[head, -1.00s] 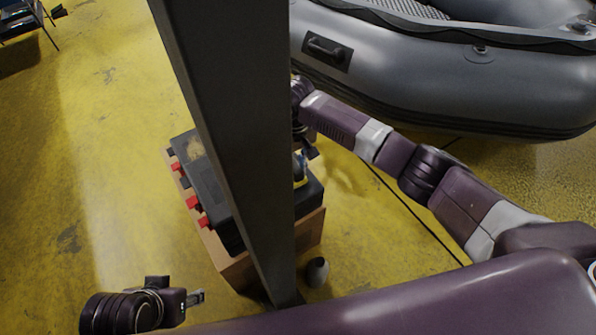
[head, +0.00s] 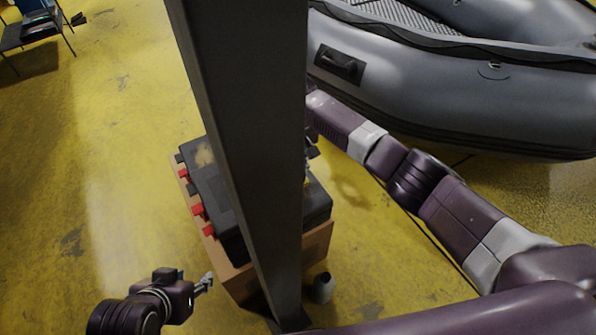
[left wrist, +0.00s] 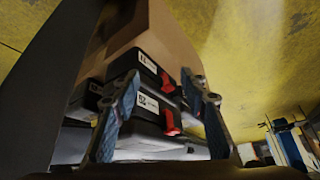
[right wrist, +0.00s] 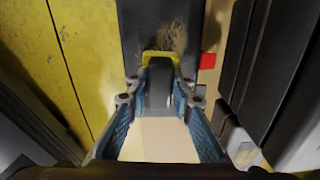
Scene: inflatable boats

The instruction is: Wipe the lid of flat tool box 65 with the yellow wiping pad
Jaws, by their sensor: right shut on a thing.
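A dark flat tool box (head: 202,178) with red latches lies on a brown carton. A tan smudge (head: 205,153) marks its lid, and a brown smudge (right wrist: 172,38) also shows in the right wrist view. My right gripper (right wrist: 160,88) is shut on the yellow wiping pad (right wrist: 161,56), over a dark lid. In the head view the column mostly hides that gripper and pad. My left gripper (head: 208,281) is open and empty, left of the carton. Its left wrist view shows two dark boxes with red latches (left wrist: 170,120); their label numbers are hard to read.
My dark column (head: 245,130) blocks the middle of the head view. The brown carton (head: 317,243) stands on the yellow floor, with a small dark-and-white object (head: 323,287) beside it. A grey inflatable boat (head: 440,95) lies at upper right.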

